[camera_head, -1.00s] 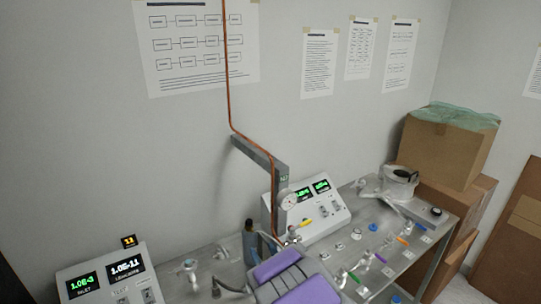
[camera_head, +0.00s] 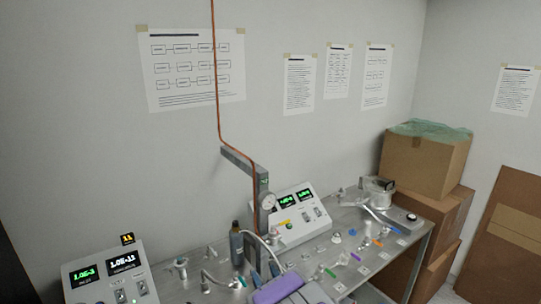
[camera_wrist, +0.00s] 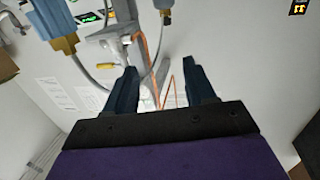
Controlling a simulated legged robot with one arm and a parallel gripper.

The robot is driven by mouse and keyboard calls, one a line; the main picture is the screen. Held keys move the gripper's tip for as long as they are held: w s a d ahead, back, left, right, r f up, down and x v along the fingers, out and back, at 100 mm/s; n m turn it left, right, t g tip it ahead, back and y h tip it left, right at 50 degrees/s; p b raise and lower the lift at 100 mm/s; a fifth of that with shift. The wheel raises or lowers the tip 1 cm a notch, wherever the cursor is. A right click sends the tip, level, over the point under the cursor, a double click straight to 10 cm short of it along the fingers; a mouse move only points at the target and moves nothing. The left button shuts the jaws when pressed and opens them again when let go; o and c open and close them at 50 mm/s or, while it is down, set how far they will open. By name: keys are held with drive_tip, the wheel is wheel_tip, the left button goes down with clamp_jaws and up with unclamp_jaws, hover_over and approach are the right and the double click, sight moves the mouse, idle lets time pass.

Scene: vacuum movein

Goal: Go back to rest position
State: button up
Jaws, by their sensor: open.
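My gripper (camera_wrist: 163,92) shows in the wrist view with its two dark blue fingers spread apart and nothing between them. In the head view, my purple and grey arm reaches up from the bottom edge over the front of the metal bench (camera_head: 345,268). A hose and a dark-topped cylinder (camera_head: 237,243) are close beside my arm, and I cannot tell whether they touch it. In the wrist view, a fitting with a blue and gold body (camera_wrist: 50,22) and a grey hose hang close to the fingers.
A display console (camera_head: 108,275) stands at the lower left and another (camera_head: 293,215) at the bench's back. A gauge (camera_head: 267,202) hangs on a grey bracket with a copper line (camera_head: 216,100). Cardboard boxes (camera_head: 425,165) are stacked at right.

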drive_tip(key=s+d+r+m+g+h+b, duration=0.1)
drive_tip(key=d+r+m+g+h, duration=0.15)
drive_tip(key=d+h, duration=0.45)
drive_tip(key=s+d+m+g+b, duration=0.1)
drive_tip(key=s+d+m+g, duration=0.1)
drive_tip(key=s+d+g, duration=0.55)
drive_tip(key=s+r+g+b, duration=0.1)
drive_tip(key=s+g, duration=0.1)
drive_tip(key=s, duration=1.1)
drive_tip(key=s+d+r+g+b, duration=0.1)
drive_tip(key=s+r+g, duration=0.1)
drive_tip(key=s, duration=1.1)
drive_tip(key=s+r+g, duration=0.2)
drive_tip(key=s+g, duration=0.2)
drive_tip(key=s, duration=0.9)
drive_tip(key=shift+s+d+y+b, duration=0.35)
drive_tip(key=shift+y+b, duration=0.05)
